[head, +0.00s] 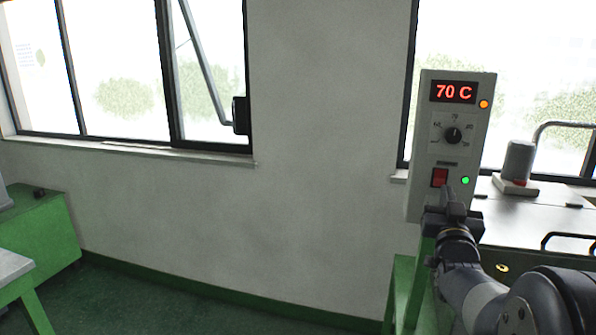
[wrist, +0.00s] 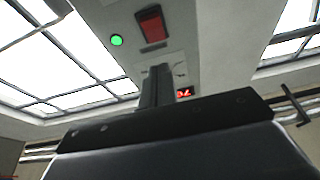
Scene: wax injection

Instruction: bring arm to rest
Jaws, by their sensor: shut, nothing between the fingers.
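My gripper (head: 453,190) is shut and empty, at the lower front of a grey control box on the right of the head view. The control box (head: 424,130) shows a red 70 C display (head: 453,92), a black dial (head: 453,135), a red switch (head: 439,177) and a lit green lamp (head: 465,181). The fingers are just below and right of the red switch; I cannot tell whether they touch the box. In the wrist view my fingers (wrist: 156,85) point up at the box, with the red switch (wrist: 152,24) and green lamp (wrist: 116,40) beyond them.
A metal-topped bench (head: 520,225) with a grey cylinder (head: 518,160) and a curved handle stands behind my arm at right. A green cabinet (head: 45,235) and a table corner are at far left. The green floor (head: 170,300) in the middle is clear.

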